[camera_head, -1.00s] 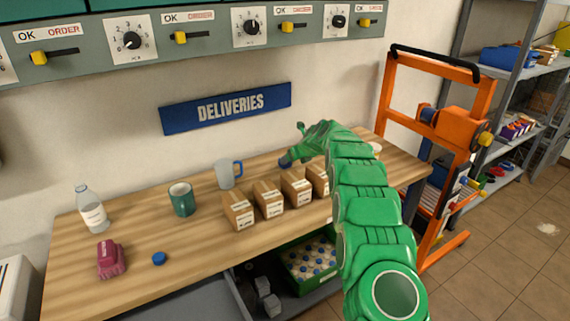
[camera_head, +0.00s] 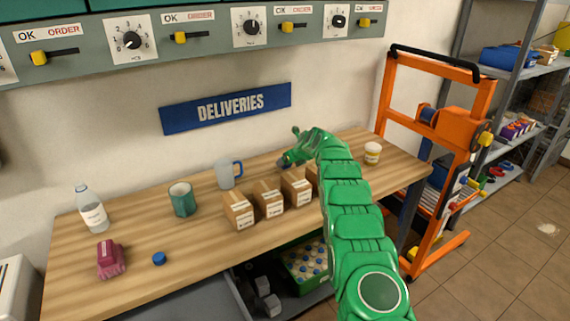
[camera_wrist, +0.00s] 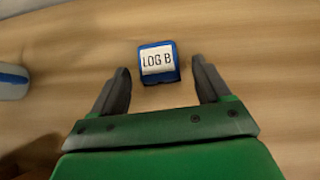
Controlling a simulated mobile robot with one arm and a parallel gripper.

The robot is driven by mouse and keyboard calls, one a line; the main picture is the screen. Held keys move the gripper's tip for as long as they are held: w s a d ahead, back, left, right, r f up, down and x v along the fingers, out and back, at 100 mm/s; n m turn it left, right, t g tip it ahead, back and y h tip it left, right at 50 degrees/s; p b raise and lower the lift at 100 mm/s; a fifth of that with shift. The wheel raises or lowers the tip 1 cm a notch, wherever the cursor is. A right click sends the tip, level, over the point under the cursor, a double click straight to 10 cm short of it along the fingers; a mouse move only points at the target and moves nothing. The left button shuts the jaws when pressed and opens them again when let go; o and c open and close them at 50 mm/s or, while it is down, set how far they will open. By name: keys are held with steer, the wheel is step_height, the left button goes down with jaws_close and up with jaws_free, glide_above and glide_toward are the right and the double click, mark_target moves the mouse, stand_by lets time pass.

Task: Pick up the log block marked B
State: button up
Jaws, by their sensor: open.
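The log block marked B (camera_wrist: 160,70) is a small blue block with a white label reading "LOG B". In the wrist view it lies on the wooden table, just beyond and between the fingertips of my gripper (camera_wrist: 161,75). My gripper is open, with one dark finger on each side of the block's near edge. No contact is visible. In the head view my green gripper (camera_head: 288,160) is low over the table behind the row of cartons, and little of the block can be made out there.
Several cardboard cartons (camera_head: 268,198) stand in a row in front of my gripper. A clear mug (camera_head: 228,174) and a green mug (camera_head: 182,199) stand to the left. A white jar (camera_head: 372,153) stands right of my arm. An orange lift (camera_head: 440,140) stands past the table's right end.

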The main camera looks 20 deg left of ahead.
steer(key=shift+x, duration=0.75)
steer(key=shift+c, duration=0.2)
steer(key=c, duration=1)
steer(key=shift+r, duration=1.55)
steer(key=shift+s, duration=0.1)
steer(key=shift+r, duration=0.2)
